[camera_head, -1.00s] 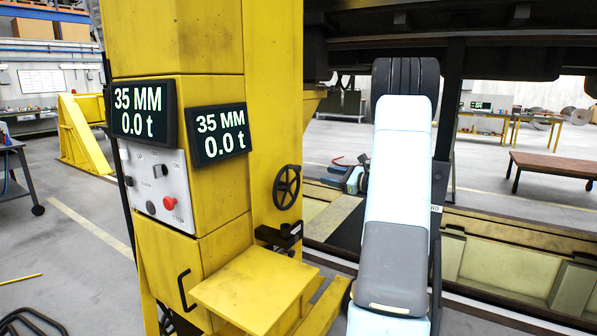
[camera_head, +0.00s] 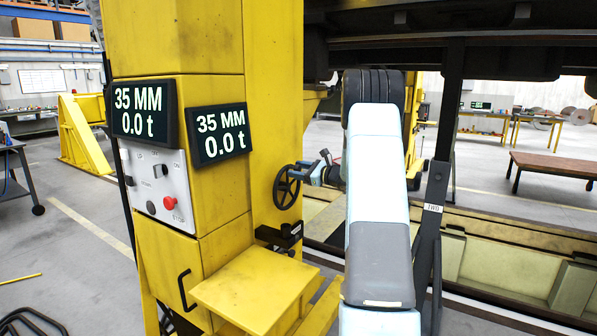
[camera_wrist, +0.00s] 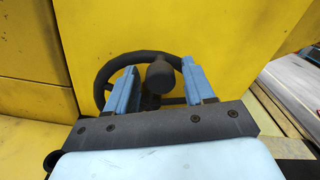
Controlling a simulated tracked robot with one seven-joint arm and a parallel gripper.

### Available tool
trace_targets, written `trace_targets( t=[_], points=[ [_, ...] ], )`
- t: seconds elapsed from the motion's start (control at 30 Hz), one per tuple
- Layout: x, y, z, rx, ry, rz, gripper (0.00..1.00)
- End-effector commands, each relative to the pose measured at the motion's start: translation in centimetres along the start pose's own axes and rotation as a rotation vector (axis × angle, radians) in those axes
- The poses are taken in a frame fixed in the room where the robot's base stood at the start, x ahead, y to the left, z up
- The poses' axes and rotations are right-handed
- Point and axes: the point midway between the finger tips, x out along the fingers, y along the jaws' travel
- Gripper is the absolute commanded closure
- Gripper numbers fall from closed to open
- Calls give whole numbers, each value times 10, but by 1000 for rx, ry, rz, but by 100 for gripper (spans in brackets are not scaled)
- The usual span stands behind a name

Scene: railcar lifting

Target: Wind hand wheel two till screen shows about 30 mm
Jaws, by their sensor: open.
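The black spoked hand wheel (camera_head: 287,188) is on the side of the yellow lifting column. In the wrist view its rim (camera_wrist: 104,78) shows behind my gripper (camera_wrist: 158,68). The blue fingers are open, on either side of the wheel's dark round handle (camera_wrist: 160,76); I cannot tell whether either touches it. In the head view my gripper (camera_head: 312,174) is at the wheel's right side, partly behind my arm. Two screens, a left one (camera_head: 141,109) and a right one (camera_head: 218,134), both read 35 MM and 0.0 t.
A control panel with a red stop button (camera_head: 170,203) is below the screens. A yellow step-like box (camera_head: 255,285) juts out below the wheel. A dark post with a label reading TWO (camera_head: 433,208) stands right of my arm. The dark railcar underside (camera_head: 470,50) hangs overhead.

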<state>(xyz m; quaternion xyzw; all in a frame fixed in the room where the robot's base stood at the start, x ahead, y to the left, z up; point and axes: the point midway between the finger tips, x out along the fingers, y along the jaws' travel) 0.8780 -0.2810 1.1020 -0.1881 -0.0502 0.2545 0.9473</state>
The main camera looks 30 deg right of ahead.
Motion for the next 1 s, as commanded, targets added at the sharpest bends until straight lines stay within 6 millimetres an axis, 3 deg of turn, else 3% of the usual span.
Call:
trace_targets(
  t=[0.3, 0.83, 1.0],
  points=[
    [2, 0, 0, 0, 0, -1, 48],
    [1, 0, -1, 0, 1, -1, 99],
    [1, 0, -1, 1, 2, 0, 100]
  ],
)
